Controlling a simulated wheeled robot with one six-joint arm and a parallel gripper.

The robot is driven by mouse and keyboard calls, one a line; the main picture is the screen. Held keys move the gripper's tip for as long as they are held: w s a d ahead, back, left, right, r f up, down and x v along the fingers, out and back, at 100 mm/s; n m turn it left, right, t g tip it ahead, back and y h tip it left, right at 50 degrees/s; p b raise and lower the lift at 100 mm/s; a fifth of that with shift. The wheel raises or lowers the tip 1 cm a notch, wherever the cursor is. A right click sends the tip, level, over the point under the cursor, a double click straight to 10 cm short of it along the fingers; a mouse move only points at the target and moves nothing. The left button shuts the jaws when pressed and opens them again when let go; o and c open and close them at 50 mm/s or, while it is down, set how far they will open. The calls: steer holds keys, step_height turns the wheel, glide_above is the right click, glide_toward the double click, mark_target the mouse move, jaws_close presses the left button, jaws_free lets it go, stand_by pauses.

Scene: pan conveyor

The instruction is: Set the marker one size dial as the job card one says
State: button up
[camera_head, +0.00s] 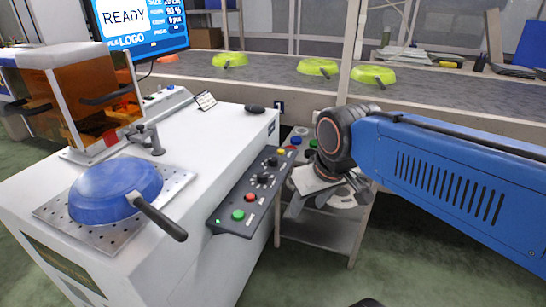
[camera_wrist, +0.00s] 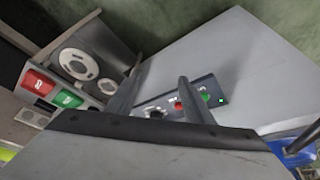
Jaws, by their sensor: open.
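The marker's dark control panel (camera_head: 250,190) slopes off the front of the white cabinet. It carries two black dials, an upper one (camera_head: 272,161) and a lower one (camera_head: 263,178), plus yellow, red and green buttons; their labels are too small to read. My gripper (camera_head: 297,208) is open and empty, just right of the panel and apart from it. In the wrist view my open fingers (camera_wrist: 160,75) point toward the panel (camera_wrist: 180,98), with a dial (camera_wrist: 156,113) partly hidden behind the palm. A small white card (camera_head: 206,100) stands on the cabinet; its text is unreadable.
A blue pan (camera_head: 118,186) sits on a perforated plate, its handle sticking out toward the panel. The screen (camera_head: 140,22) reads READY. Another button panel (camera_head: 300,142) and a grey stand (camera_head: 322,232) are behind my gripper. Green pans (camera_head: 318,67) lie on the conveyor.

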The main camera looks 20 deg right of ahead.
steer(key=w+d+r+g, duration=0.1)
steer(key=w+r, duration=0.3)
steer(key=w, duration=0.4)
steer(key=w+d+r+g, duration=0.1)
steer(key=w+r, duration=0.4)
steer(key=w, duration=0.2)
steer(key=g, duration=0.2)
glide_above(273, 159)
steer(key=shift+n, duration=0.4)
step_height(273, 159, down, 16)
steer(key=shift+f, duration=0.1)
steer(key=c, duration=1)
steer(key=shift+c, duration=0.2)
